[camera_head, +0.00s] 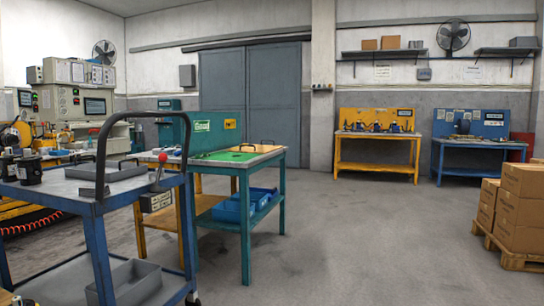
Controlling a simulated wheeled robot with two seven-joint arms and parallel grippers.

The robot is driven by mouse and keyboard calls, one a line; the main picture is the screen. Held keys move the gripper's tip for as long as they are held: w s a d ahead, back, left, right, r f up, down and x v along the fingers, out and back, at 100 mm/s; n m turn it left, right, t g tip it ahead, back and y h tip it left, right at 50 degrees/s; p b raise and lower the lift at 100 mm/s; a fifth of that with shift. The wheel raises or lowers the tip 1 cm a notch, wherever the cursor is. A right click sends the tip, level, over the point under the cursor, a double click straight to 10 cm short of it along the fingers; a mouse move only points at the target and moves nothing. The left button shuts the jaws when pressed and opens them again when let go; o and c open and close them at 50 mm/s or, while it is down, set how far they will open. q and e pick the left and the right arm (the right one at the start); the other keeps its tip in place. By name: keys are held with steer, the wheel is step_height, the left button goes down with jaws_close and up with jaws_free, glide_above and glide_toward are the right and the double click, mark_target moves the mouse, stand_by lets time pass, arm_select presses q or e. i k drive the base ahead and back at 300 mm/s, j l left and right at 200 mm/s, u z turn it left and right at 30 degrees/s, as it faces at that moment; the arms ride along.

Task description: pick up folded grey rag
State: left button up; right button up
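I cannot make out a folded grey rag for certain. A small dark grey block-like thing (93,191) lies at the near edge of the blue cart's top (60,197), at the left; I cannot tell whether it is cloth. A shallow grey tray (110,171) sits behind it on the same top. Neither of my grippers shows in the head view.
The cart has a dark push handle (101,150) and a lower shelf with a grey bin (130,283). A teal bench (245,180) with a green mat stands behind it. Cartons (520,205) on a pallet stand at the right. The middle floor (360,240) is clear.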

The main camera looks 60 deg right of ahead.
mark_target(94, 190)
steer(key=z, duration=1.3)
